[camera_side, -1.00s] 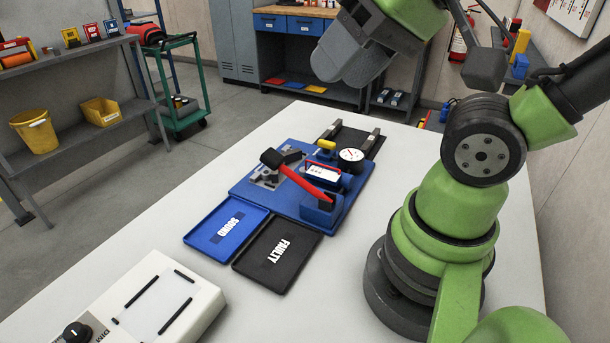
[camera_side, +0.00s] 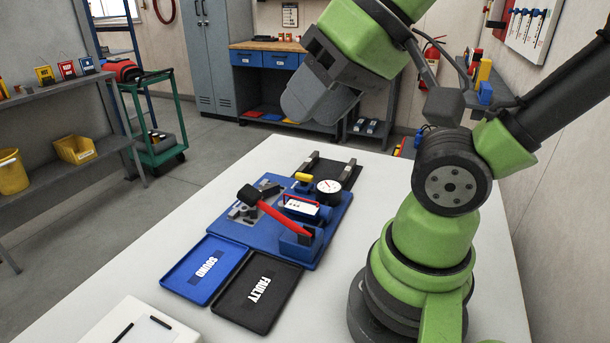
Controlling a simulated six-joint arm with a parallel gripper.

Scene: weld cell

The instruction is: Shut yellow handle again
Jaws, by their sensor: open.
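The small yellow handle (camera_side: 304,177) is on the blue fixture plate (camera_side: 222,229), behind the white-faced box and left of the round dial gauge (camera_side: 328,187). It lies low; I cannot tell whether it is open or shut. My grey gripper (camera_side: 303,113) is open, above and beyond the fixture, clear of the handle. Its jaws are seen from the side, and nothing shows between them. A red lever (camera_side: 282,220) with a black knob (camera_side: 248,195) slants across the front of the fixture.
A white-faced box with a red handle (camera_side: 301,208) sits on the fixture. The blue SOUND tray (camera_side: 187,273) and black FAULTY tray (camera_side: 235,307) lie in front. A white control box (camera_side: 112,318) stands at the table's near-left.

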